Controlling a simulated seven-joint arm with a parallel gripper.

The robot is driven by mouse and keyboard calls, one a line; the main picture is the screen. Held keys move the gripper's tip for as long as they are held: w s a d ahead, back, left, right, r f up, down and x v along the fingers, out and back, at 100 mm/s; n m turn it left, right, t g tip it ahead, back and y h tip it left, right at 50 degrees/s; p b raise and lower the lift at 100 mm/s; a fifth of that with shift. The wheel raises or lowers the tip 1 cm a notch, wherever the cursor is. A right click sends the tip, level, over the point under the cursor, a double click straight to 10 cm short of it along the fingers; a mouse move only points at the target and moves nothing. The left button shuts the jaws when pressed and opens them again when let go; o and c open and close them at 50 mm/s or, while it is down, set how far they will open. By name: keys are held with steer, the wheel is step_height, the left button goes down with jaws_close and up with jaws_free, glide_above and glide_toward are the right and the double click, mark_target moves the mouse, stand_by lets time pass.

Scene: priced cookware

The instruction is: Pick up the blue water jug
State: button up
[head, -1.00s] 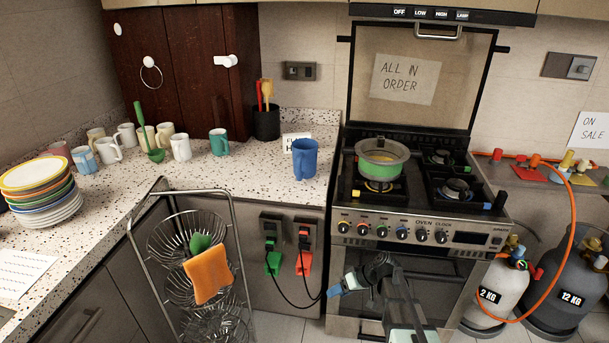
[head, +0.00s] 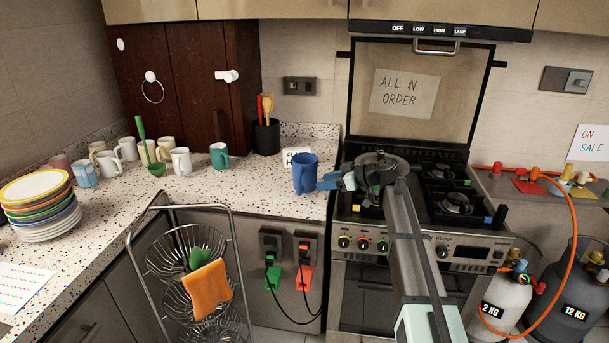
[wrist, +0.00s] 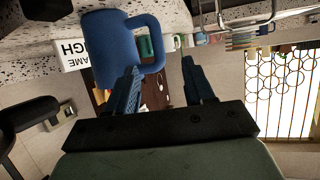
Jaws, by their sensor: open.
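The blue water jug (head: 305,174) stands upright on the speckled counter near its right end, beside the stove. My gripper (head: 328,181) is just right of the jug at about its height, in front of the stove top. In the wrist view the jug (wrist: 105,48) fills the upper left, with its handle toward the fingers. There my open gripper (wrist: 161,68) has one fingertip overlapping the lower part of the handle. I cannot tell whether it touches. Nothing is held.
A white card (head: 290,154) stands behind the jug. A dark utensil holder (head: 266,138) and several mugs (head: 181,160) are at the back. A wire basket rack (head: 190,262) stands in front of the counter.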

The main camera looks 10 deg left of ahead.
mark_target(303, 177)
steer(key=x, duration=1.3)
steer(key=shift+w+a+f, duration=0.1)
steer(key=shift+w+a, duration=0.05)
steer(key=shift+w, duration=0.25)
steer(key=shift+c, duration=0.5)
jaws_close()
